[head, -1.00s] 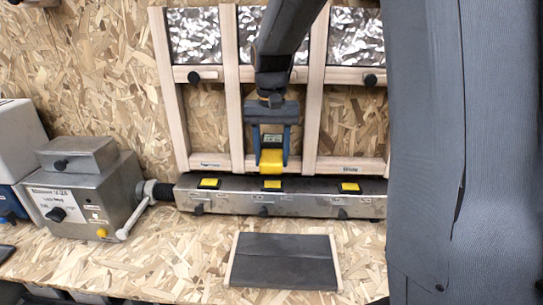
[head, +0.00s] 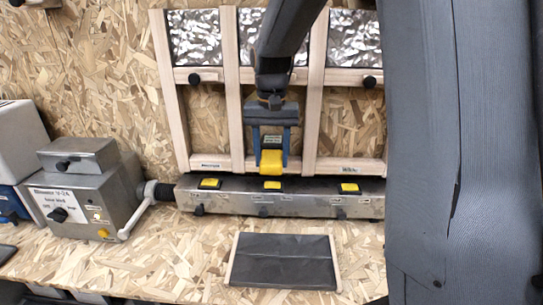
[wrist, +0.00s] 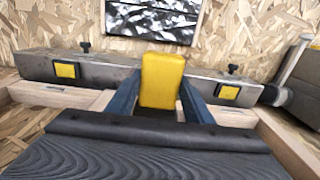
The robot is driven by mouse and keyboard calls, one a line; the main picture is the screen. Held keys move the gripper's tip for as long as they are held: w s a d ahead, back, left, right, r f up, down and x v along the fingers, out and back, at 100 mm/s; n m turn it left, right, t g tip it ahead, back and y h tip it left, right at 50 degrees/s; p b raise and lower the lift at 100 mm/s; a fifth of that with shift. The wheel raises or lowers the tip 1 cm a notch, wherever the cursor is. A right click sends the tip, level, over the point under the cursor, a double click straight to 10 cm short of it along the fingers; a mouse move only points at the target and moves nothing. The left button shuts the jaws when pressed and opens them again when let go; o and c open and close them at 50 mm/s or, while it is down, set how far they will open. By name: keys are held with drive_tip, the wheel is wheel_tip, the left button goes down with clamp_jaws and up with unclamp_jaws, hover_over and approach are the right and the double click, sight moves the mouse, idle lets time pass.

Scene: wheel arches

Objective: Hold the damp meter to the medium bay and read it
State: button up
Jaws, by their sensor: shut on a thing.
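My gripper (head: 271,152) is shut on the yellow damp meter (head: 271,161), which has a dark top with a small pale display too small to read. The meter also shows between my blue fingers in the wrist view (wrist: 162,82). I hold it in front of the middle bay of the wooden frame (head: 233,120), just above the metal rail. Whether it touches the board behind cannot be told. The labels on the frame's lower bar are too blurred to read surely, and the one behind the meter is hidden.
A metal rail (head: 240,203) with yellow-topped pads runs along the frame's foot. A grey machine (head: 85,195) with a knob and lever stands at left. A dark mat (head: 283,260) lies on the bench in front. Foil panels (head: 195,38) fill the upper bays.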

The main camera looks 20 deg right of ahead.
drive_tip(key=shift+w, duration=0.1)
drive_tip(key=s+a+p, duration=0.3)
drive_tip(key=s+p, duration=0.1)
drive_tip(key=s, duration=0.5)
drive_tip(key=shift+s+a, duration=0.15)
drive_tip(key=shift+a, duration=0.25)
idle(0.6)
